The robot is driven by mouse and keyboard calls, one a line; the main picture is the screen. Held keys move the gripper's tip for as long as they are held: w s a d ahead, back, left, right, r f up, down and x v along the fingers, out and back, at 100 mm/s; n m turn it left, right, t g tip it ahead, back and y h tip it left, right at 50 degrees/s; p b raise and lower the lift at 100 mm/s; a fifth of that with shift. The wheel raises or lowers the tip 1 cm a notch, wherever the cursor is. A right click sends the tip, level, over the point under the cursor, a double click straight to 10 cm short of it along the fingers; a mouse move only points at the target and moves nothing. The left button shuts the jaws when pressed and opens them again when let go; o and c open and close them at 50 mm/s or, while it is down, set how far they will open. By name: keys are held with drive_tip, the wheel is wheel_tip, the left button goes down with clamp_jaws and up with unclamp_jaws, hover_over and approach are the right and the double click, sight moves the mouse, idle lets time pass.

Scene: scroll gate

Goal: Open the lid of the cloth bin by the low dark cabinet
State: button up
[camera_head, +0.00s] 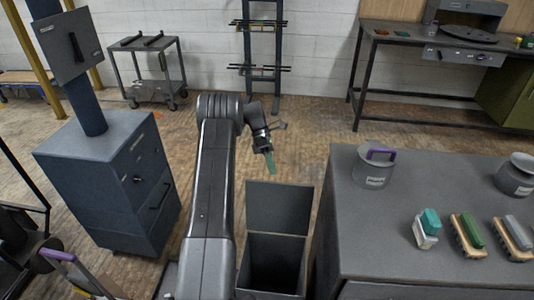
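The cloth bin (271,266) is a dark grey box on the floor, just left of the low dark cabinet (410,269). Its lid (279,206) stands raised at the back, and the dark inside of the bin shows. My gripper (269,160) is above and beyond the lid, apart from it. A narrow teal-green piece shows at the gripper's tip. Whether it is a finger or something held is too small to tell, as is whether the fingers are open.
A lidded pot with a purple handle (375,167), a grey canister (516,176) and several brushes (468,234) stand on the cabinet. A tall blue-grey cabinet (110,185) stands left. A cart (150,70) and a workbench (430,45) are behind. Floor beyond the bin is clear.

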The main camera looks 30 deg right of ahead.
drive_tip(key=p+v, duration=0.5)
drive_tip(key=v, duration=0.1)
drive_tip(key=shift+r, duration=0.15)
drive_tip(key=shift+w+p, duration=0.15)
drive_tip(key=shift+p, duration=0.15)
